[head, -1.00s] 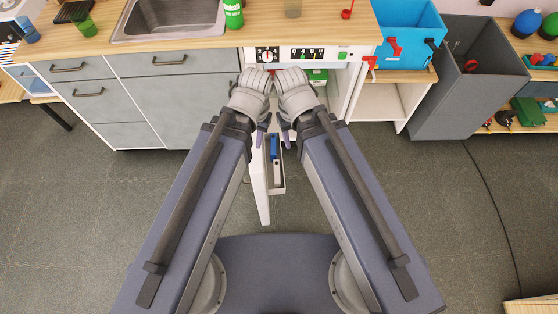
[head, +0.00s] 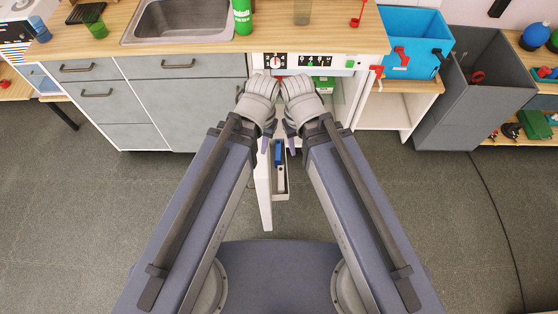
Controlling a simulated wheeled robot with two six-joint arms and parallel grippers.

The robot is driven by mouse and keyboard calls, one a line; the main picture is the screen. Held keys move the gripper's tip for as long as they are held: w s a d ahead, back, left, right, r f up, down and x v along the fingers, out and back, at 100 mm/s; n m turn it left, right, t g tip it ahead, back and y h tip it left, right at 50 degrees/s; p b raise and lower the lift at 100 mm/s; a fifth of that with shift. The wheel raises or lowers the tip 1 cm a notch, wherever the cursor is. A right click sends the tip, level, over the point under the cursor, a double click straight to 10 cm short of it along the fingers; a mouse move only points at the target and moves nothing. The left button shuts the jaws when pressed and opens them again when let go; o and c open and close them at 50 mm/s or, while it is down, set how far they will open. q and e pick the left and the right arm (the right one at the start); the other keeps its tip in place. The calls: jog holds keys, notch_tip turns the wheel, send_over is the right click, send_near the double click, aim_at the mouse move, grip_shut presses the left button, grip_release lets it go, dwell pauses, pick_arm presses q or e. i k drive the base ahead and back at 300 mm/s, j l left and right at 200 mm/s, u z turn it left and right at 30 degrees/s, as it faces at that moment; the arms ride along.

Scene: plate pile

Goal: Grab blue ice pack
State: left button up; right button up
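A small blue item (head: 278,154), possibly the blue ice pack, is in the door shelf (head: 281,194) of an open fridge door (head: 263,200) in the head view. A whitish piece shows just below it. My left gripper (head: 266,145) is just left of the blue item, pointing down. My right gripper (head: 291,147) is just right of it. Both look empty, but the view from above hides how far apart their fingers are. My wrists cover part of the fridge opening.
The fridge interior holds a green box (head: 322,85). Grey cabinets (head: 185,100) stand left of it. A blue bin (head: 412,45) and a grey bin (head: 475,90) are at right. The sink (head: 190,18) is on the counter. The floor (head: 420,220) is clear.

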aim_at(278, 142)
jog(key=l+u, duration=0.3)
jog(key=l, duration=0.9)
jog(key=i+l+u, duration=0.35)
jog(key=l, duration=0.4)
jog(key=i, duration=0.1)
